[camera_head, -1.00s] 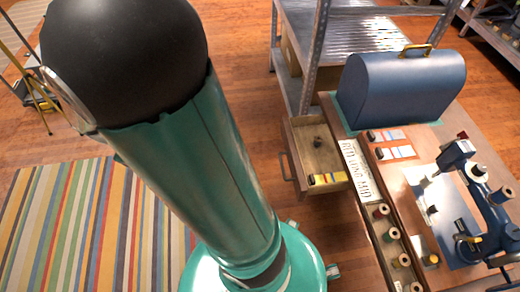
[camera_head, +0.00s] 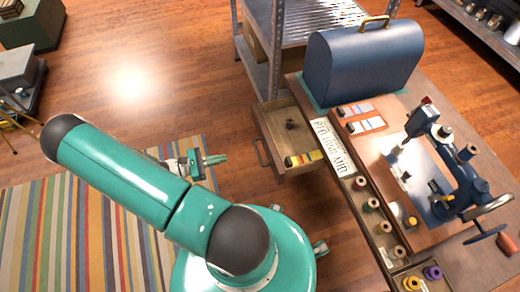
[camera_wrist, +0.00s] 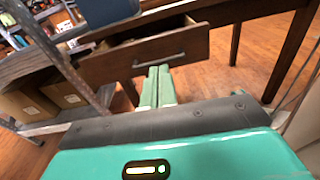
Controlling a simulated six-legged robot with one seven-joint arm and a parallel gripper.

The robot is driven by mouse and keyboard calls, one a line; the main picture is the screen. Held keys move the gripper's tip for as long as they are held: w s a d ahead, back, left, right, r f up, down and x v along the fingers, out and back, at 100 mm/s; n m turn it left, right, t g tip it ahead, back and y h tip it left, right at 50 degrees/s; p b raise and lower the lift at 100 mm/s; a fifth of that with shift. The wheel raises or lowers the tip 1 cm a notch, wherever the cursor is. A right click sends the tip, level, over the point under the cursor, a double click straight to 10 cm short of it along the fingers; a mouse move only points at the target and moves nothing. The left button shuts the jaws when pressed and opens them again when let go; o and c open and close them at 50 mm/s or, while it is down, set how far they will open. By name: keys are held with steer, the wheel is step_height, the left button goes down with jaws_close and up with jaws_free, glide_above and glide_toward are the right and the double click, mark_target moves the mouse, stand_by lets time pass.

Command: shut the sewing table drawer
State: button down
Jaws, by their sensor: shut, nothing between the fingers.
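The sewing table drawer (camera_head: 270,124) is pulled out from the left side of the sewing table (camera_head: 461,252). A dark knob-like item and a yellow-edged packet lie inside it. Its front with a metal handle shows in the wrist view (camera_wrist: 150,57). My gripper (camera_head: 221,159) is left of the drawer front in the head view, apart from it. In the wrist view my gripper (camera_wrist: 158,70) shows as two green fingers side by side, shut and empty, pointing toward the drawer front just below its handle. I cannot tell the exact gap.
A blue sewing machine case (camera_head: 360,65) and a blue sewing machine (camera_head: 450,165) stand on the table. A metal shelf (camera_head: 262,50) is behind the drawer.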

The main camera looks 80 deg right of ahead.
steer(key=s+f, duration=0.1)
steer(key=s, duration=0.1)
glide_toward(268, 148)
steer(key=shift+n+h, duration=0.3)
steer(key=x, duration=0.6)
steer(key=shift+s+a+r, duration=0.1)
steer(key=shift+s+r, duration=0.05)
steer(key=shift+s, duration=0.35)
steer(key=x, duration=1.3)
steer(key=shift+s+r, duration=0.2)
steer(key=shift+s, duration=0.15)
steer(key=shift+w, duration=0.1)
